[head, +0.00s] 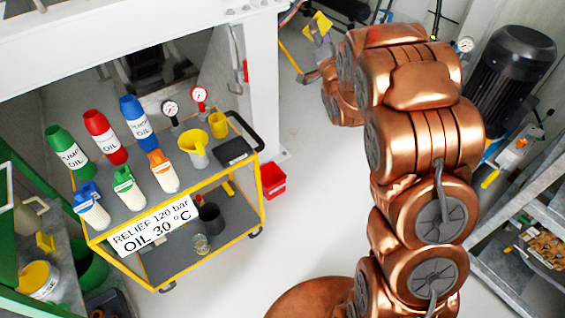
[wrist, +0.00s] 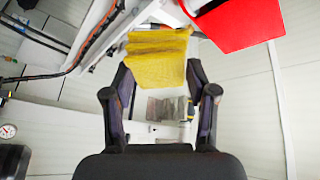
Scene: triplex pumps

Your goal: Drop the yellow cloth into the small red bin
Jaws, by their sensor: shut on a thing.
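The yellow cloth (wrist: 158,46) is held between the fingertips of my gripper (wrist: 160,70) in the wrist view. Its folded sheet spreads beyond the fingers. In the head view the yellow cloth (head: 320,25) shows at the top, left of my copper arm, clear of the bin. My gripper is mostly hard to make out there. The small red bin (head: 272,181) stands on the floor at the right end of the cart, its opening facing up. A large red surface (wrist: 240,22) shows at the upper right of the wrist view; I cannot tell whether it is the bin.
A yellow-framed cart (head: 180,268) carries oil bottles, a yellow funnel (head: 194,147) and gauges. A white post (head: 262,85) rises behind the bin. A black motor (head: 512,65) and grey shelving (head: 520,265) stand right. The floor (head: 310,215) between cart and arm is clear.

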